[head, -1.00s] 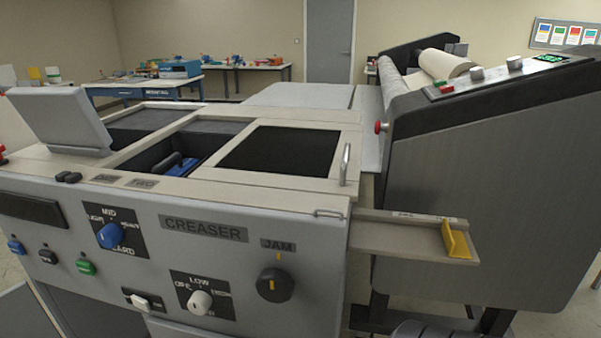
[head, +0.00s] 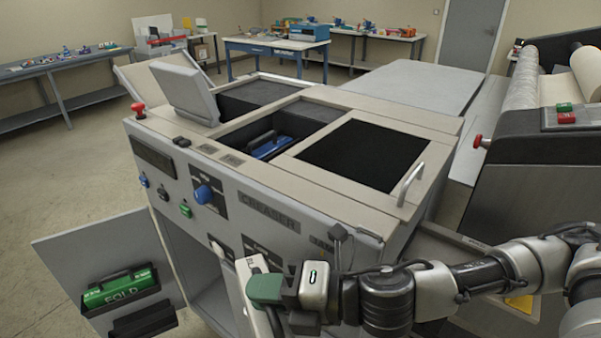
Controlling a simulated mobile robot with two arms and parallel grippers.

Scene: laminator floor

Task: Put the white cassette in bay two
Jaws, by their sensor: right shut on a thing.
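My right gripper (head: 273,292) reaches in from the right, in front of the creaser's front panel. It is shut on a white piece that looks like the white cassette (head: 246,275), held upright and partly hidden by the green-tipped finger and cut off at the bottom edge. The creaser top (head: 262,186) has several dark recesses. A blue cassette with a dark handle (head: 273,148) sits in the middle one. Two small labels (head: 230,160) lie on the near rim, too small to read surely. My left gripper is not in view.
A tilted grey lid (head: 184,88) stands at the top's left. A metal handle (head: 411,184) rises at the right. Below, an open door (head: 80,250) carries a green FOLD cassette (head: 121,291). A roller machine (head: 530,155) stands at right.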

